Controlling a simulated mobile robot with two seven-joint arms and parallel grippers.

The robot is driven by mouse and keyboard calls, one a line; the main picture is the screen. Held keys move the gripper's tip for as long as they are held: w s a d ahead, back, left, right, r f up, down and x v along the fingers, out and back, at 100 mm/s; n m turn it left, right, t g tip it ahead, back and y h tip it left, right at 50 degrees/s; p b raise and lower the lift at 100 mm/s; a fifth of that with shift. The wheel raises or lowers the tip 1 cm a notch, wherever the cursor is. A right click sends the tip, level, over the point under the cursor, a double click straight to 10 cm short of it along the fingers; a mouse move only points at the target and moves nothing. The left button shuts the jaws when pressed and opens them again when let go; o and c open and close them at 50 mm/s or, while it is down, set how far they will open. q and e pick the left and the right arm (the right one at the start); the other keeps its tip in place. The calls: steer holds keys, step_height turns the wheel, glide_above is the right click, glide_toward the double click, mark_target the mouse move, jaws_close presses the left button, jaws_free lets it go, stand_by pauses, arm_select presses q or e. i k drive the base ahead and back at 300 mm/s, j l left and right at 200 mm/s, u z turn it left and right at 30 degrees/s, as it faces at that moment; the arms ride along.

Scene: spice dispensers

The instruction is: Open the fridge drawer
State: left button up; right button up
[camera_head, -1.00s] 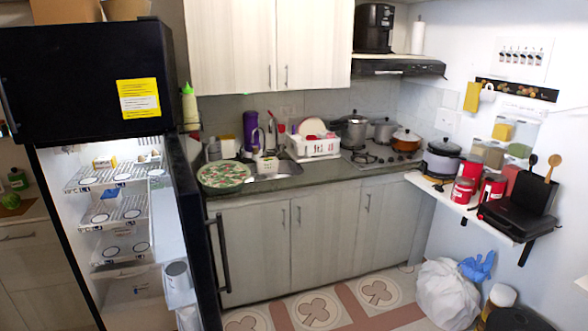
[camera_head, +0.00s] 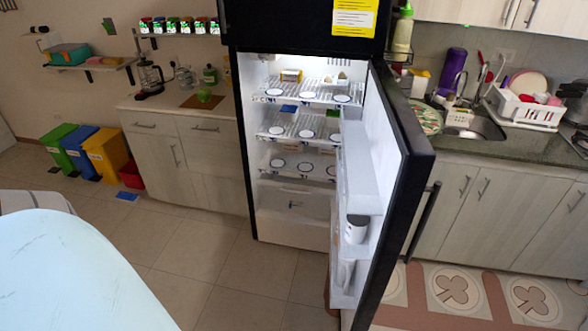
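The fridge (camera_head: 245,170) stands in the middle of the view with its lower door (camera_head: 408,165) swung open to the right. Inside are several shelves with white round labels. The fridge drawer (camera_head: 292,202) is the pale translucent bin at the bottom, below the lowest shelf; it looks shut, pushed in. The door's inner racks hold a white and grey container (camera_head: 356,229). Neither of my grippers shows in the view.
Yellow, blue and green bins (camera_head: 106,153) stand at the left by a low cabinet (camera_head: 158,150). A pale blue rounded surface (camera_head: 70,270) fills the lower left. The tiled floor (camera_head: 215,265) before the fridge is clear. The open door bounds the right side.

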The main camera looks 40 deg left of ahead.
mark_target(263, 182)
steer(key=i+j, duration=0.15)
steer(key=j, duration=0.4)
steer(key=i+j, duration=0.15)
steer(key=j, duration=0.4)
steer(key=i+j, duration=0.15)
steer(key=j, duration=0.4)
steer(key=i+j, duration=0.15)
steer(key=j, duration=0.4)
steer(key=i+j, duration=0.15)
steer(key=j, duration=0.45)
steer(key=i+j, duration=0.1)
steer(key=j, duration=0.45)
steer(key=i+j, duration=0.15)
steer(key=j, duration=0.4)
steer(key=i+j, duration=0.15)
steer(key=j, duration=0.4)
steer(key=i+j, duration=0.15)
steer(key=j, duration=0.2)
steer(key=i+j, duration=0.15)
steer(key=j, duration=0.2)
steer(key=i+j, duration=0.1)
steer(key=j, duration=0.25)
